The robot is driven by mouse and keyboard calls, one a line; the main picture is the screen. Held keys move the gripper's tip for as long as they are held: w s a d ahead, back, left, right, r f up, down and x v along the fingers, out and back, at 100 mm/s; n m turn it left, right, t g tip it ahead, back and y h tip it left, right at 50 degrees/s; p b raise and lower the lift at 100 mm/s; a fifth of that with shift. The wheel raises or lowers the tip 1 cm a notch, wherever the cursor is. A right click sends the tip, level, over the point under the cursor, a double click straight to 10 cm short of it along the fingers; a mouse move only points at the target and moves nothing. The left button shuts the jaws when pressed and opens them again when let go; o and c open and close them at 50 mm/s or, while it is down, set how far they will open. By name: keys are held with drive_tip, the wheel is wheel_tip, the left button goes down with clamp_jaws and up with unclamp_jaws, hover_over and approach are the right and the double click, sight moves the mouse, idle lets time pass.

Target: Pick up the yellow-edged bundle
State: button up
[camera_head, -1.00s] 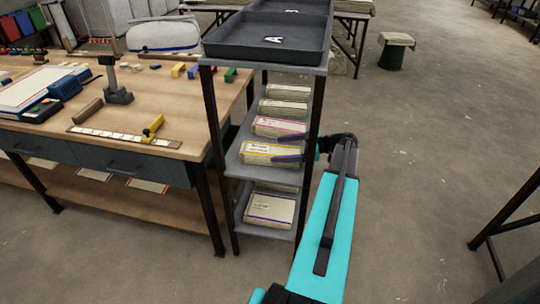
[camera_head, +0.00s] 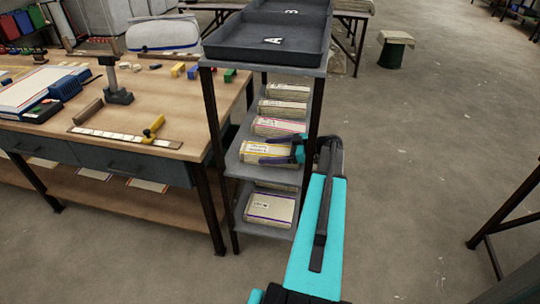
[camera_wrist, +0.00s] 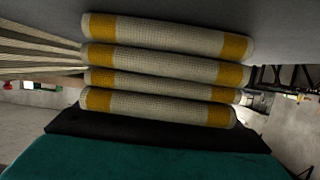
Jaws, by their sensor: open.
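The yellow-edged bundle (camera_head: 254,151) is a pale folded cloth with a white label, lying on the middle shelf of the rack. In the wrist view the bundle (camera_wrist: 165,52) fills the middle, close up, as a stack of rolled folds with a yellow band near each end. My gripper (camera_head: 266,149) is at the bundle's right side, with one dark finger above it and the other low along it. The jaws are open around the bundle; contact cannot be told. In the wrist view one dark finger shows below the lowest fold.
A purple-edged bundle (camera_head: 270,207) lies on the shelf below. Black trays (camera_head: 262,45) top the rack, and its dark post (camera_head: 310,150) stands beside my arm. A workbench (camera_head: 150,100) stands left.

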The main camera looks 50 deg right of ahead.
sight(270, 150)
drive_tip(key=c, duration=1.4)
drive_tip(key=shift+r, duration=0.15)
drive_tip(key=shift+r+b, duration=0.6)
drive_tip(key=shift+r, duration=4.3)
